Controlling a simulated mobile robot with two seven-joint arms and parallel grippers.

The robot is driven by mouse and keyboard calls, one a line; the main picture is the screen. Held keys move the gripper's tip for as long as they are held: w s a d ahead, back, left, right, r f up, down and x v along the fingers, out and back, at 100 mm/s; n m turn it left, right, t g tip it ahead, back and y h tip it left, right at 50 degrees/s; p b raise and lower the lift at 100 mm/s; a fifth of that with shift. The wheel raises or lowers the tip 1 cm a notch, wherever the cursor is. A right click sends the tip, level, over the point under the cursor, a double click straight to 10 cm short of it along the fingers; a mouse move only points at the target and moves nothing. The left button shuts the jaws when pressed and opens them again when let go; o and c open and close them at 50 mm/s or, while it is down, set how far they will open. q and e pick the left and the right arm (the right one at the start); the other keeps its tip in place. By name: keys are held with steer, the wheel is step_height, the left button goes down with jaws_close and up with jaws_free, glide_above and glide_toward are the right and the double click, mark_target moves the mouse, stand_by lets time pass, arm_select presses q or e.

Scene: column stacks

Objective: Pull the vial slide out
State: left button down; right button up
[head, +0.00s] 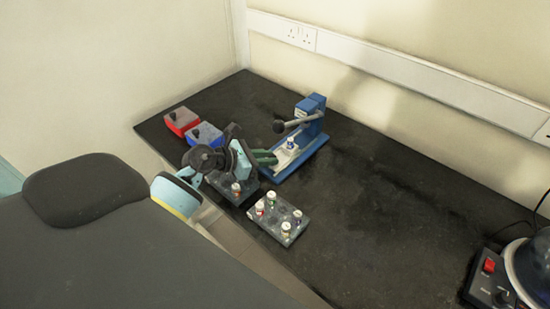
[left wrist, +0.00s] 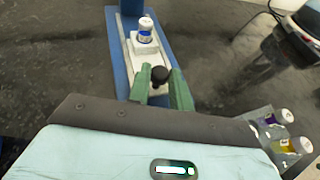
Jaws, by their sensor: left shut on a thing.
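The vial slide (head: 283,163) is a pale tray on the blue press (head: 313,104), and it also shows in the left wrist view (left wrist: 143,49). A white-capped vial with a blue label (head: 291,144) stands upright on the slide; it is also in the left wrist view (left wrist: 145,30). My left gripper (head: 271,157) is at the slide's near end. In the left wrist view its green fingers (left wrist: 160,88) are shut on the slide's black knob (left wrist: 159,74). The knob is hidden in the head view. My right gripper is not in view.
A grey rack (head: 276,222) with several vials stands near the bench's front edge, beside a darker block with an orange-marked vial (head: 236,188). Red (head: 181,121) and blue (head: 204,133) boxes are at the left. A black lever knob (head: 279,126) overhangs the slide. The bench's middle right is clear.

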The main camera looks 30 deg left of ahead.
arm_select(q)
steer(key=shift+s, duration=0.8)
steer(key=shift+s+a, duration=0.15)
steer(key=shift+s, duration=0.05)
steer(key=shift+f, duration=0.15)
steer(key=c, duration=1.3)
jaws_free()
steer(key=shift+s, duration=0.1)
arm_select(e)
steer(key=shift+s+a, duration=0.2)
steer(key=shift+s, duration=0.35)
arm_select(q)
steer(key=shift+v, duration=3.95)
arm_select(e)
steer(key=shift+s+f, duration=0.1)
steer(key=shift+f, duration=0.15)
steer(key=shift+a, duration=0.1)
